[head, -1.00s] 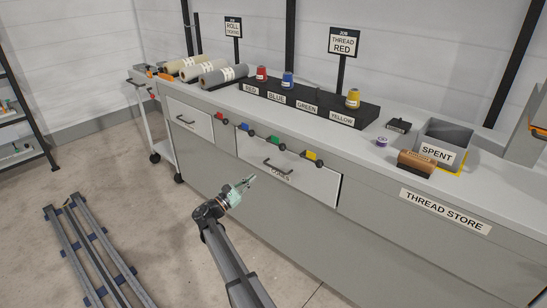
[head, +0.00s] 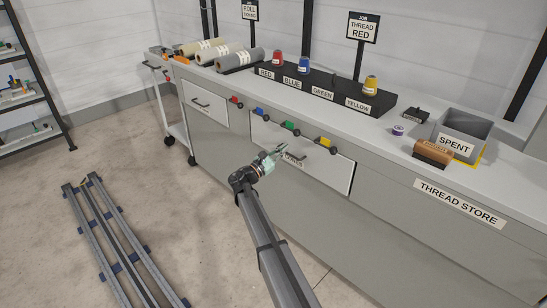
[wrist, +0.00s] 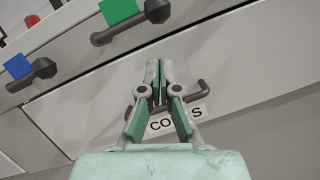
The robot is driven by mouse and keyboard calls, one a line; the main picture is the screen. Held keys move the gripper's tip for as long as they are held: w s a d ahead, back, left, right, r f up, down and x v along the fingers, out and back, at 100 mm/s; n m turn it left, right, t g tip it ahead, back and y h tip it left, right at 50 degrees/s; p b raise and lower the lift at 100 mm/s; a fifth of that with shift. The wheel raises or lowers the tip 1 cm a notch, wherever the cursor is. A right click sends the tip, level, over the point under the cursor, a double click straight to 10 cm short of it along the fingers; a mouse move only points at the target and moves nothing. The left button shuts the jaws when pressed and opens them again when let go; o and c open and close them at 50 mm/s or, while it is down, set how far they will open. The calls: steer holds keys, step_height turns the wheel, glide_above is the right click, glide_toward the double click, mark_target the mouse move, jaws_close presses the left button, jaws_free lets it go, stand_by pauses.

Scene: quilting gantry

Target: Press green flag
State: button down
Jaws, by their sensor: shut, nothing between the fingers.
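The green flag (head: 288,124) is a small flat square on a dark lever at the top edge of the wide drawer front. It also shows in the wrist view (wrist: 118,11), with its dark lever beside it at the upper middle. My gripper (head: 280,150) is shut and empty, in front of the drawer and below the green flag. In the wrist view the fingertips (wrist: 158,66) meet over the drawer front, apart from the flag and below it in the picture. The drawer handle and the cones label are partly hidden behind the fingers.
A blue flag (head: 260,112) and a red flag (head: 235,101) are to the left of the green one, a yellow flag (head: 324,141) to the right. The drawer handle (wrist: 188,95) is behind my fingers. Spools stand on the black rack (head: 310,85) above.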

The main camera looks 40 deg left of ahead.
mark_target(291, 126)
steer(key=shift+w+d+r, duration=0.2)
steer(key=shift+w+r, duration=0.1)
steer(key=shift+r, duration=0.25)
steer(key=shift+w+d+r, duration=0.2)
steer(key=shift+w+r, duration=0.1)
steer(key=shift+r, duration=0.25)
steer(key=shift+w+d+r, duration=0.2)
steer(key=shift+w+r, duration=0.1)
steer(key=shift+r, duration=0.25)
steer(key=shift+d+r, duration=0.1)
steer(key=shift+d, duration=0.05)
